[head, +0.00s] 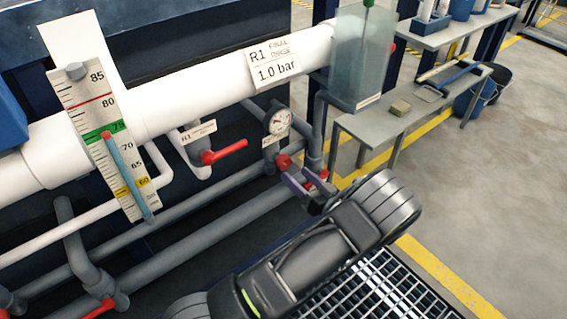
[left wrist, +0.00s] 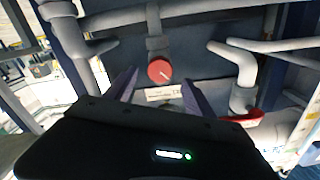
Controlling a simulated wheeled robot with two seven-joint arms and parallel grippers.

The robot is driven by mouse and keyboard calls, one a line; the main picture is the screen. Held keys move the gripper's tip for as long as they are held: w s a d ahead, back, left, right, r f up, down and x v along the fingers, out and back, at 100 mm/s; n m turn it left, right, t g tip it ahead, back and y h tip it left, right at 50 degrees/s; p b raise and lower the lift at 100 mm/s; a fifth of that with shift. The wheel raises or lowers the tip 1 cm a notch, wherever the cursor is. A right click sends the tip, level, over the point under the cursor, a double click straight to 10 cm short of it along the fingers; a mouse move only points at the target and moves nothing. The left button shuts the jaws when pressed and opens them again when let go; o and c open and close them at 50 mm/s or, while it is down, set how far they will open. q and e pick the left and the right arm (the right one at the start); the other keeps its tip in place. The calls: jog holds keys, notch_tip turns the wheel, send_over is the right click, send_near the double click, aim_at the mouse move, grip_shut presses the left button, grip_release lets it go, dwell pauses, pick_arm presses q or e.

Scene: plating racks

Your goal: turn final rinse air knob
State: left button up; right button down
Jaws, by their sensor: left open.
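The red air knob (head: 283,161) sits on the pipework just below a round pressure gauge (head: 279,121). In the left wrist view the knob (left wrist: 160,70) faces me, with a pale pointer line on it and a white label (left wrist: 160,94) below. My left gripper (head: 303,180) is open, its purple fingers just below and right of the knob in the head view. In the left wrist view the fingers stand to either side of the knob, with a gap on both sides. I cannot tell how far their tips are from it. My right gripper is not in view.
A red-handled valve (head: 225,152) is left of the knob; another red lever (left wrist: 242,117) shows in the left wrist view. A sign (head: 273,65) reads R1, 1.0 bar on the white pipe (head: 180,92). A grey bench (head: 385,125) stands right. Floor grating (head: 365,290) lies below.

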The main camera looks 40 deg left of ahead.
aim_at(286, 165)
pick_arm(q)
jog(key=b+x, duration=0.1)
jog(key=x, duration=0.6)
jog(key=shift+a+b, duration=0.2)
jog(key=shift+b, duration=0.15)
jog(key=shift+c, duration=0.5)
jog(key=c, duration=1.2)
